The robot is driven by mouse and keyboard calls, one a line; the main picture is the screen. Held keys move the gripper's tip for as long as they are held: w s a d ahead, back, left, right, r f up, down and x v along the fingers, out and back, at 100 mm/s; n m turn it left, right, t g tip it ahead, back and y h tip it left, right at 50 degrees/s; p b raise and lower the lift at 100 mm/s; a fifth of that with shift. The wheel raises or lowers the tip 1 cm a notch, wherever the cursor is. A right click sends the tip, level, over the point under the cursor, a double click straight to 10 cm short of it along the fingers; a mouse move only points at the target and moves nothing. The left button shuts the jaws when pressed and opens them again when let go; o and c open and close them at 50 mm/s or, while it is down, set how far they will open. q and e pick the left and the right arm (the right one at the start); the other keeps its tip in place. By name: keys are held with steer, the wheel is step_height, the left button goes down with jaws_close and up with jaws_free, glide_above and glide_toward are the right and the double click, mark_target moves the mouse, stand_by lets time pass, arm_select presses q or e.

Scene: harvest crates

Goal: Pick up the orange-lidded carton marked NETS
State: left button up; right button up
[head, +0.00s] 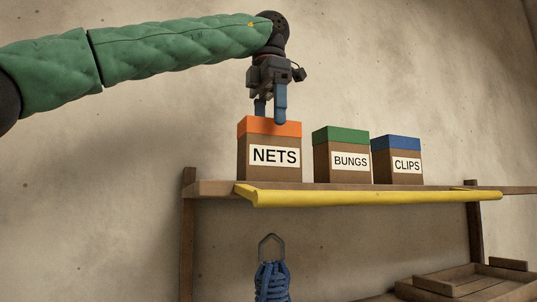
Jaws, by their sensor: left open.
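The brown carton marked NETS (270,167) has an orange lid (285,129) and stands upright at the left end of a wooden shelf. My left gripper (270,113) points down at the lid from above, with its blue fingers open. One finger overlaps the front of the lid in the picture, and the other is partly hidden at the lid's back edge. I cannot tell whether the fingers touch the carton. My right gripper is out of view.
A green-lidded carton marked BUNGS (342,172) and a blue-lidded carton marked CLIPS (400,176) stand to the right. A yellow bar (370,198) runs along the shelf front. Blue rope (272,283) hangs below, and wooden trays (455,288) sit lower right.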

mark_target(269, 138)
arm_select(q)
steer(key=shift+f, duration=0.35)
steer(key=shift+w+f+p, duration=0.2)
steer(key=shift+f+p, duration=0.3)
steer(key=shift+w+f+p, duration=0.15)
steer(key=shift+f+p, duration=0.3)
steer(key=shift+f, duration=0.05)
steer(key=shift+s+a+f+p, duration=0.15)
steer(key=shift+f+p, duration=0.15)
steer(key=shift+f, duration=0.35)
steer(key=shift+s+f, duration=0.1)
steer(key=shift+f, duration=0.15)
steer(key=shift+c, duration=0.2)
steer(key=c, duration=1.2)
steer(key=shift+o, duration=0.2)
steer(key=shift+r, duration=0.15)
